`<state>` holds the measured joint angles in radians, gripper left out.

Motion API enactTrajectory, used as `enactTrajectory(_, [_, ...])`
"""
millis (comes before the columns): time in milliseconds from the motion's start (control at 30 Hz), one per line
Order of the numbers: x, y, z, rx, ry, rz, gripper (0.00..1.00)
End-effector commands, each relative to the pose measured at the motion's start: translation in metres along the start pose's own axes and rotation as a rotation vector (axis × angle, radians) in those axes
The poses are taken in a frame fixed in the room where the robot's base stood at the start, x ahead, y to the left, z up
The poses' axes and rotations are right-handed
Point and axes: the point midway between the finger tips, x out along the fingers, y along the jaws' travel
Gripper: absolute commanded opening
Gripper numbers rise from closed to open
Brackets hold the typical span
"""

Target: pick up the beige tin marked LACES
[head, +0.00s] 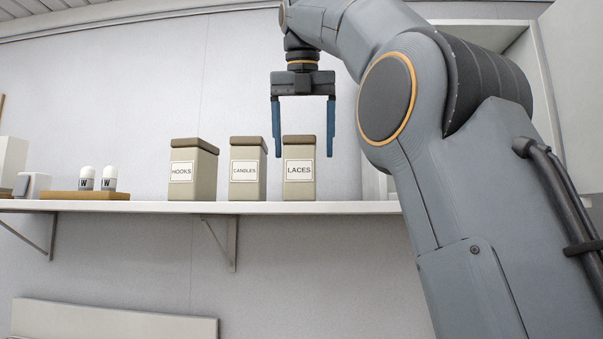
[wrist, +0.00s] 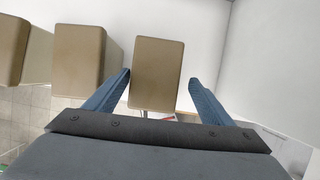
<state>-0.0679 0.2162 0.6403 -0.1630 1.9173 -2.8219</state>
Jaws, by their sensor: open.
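The beige tin marked LACES (head: 299,180) stands upright on the shelf, the rightmost of a row of three similar tins, with a brown lid. My gripper (head: 304,155) is open and points down, its two blue fingers reaching to about the tin's upper part in the head view. In the wrist view the tin's brown lid (wrist: 157,72) lies ahead of and between the fingertips (wrist: 160,78). The left finger looks close to the lid's edge, with a wider gap on the right. I cannot tell whether the finger touches it.
The CANDLES tin (head: 247,182) stands just left of the LACES tin, with a narrow gap, and the HOOKS tin (head: 193,182) is farther left. Two white shakers (head: 98,179) stand on a wooden tray. The shelf (head: 330,207) is clear just right of the LACES tin.

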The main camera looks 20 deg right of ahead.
Motion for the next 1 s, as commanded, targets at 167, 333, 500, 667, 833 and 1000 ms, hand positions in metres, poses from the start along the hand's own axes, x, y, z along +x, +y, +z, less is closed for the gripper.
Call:
enactTrajectory(167, [0.015, 0.0, 0.0, 0.001, 0.0, 0.0, 0.76])
enactTrajectory(333, [0.025, 0.002, 0.0, 0.001, 0.002, 0.0, 0.76])
enactTrajectory(500, [0.047, 0.008, 0.002, 0.001, 0.004, 0.0, 0.76])
enactTrajectory(667, [0.063, 0.008, 0.003, 0.003, 0.001, 0.001, 0.76])
enactTrajectory(833, [0.069, 0.008, 0.003, 0.003, 0.0, 0.002, 0.76])
enactTrajectory(1000, [0.069, 0.008, 0.003, 0.003, 0.0, 0.002, 0.76])
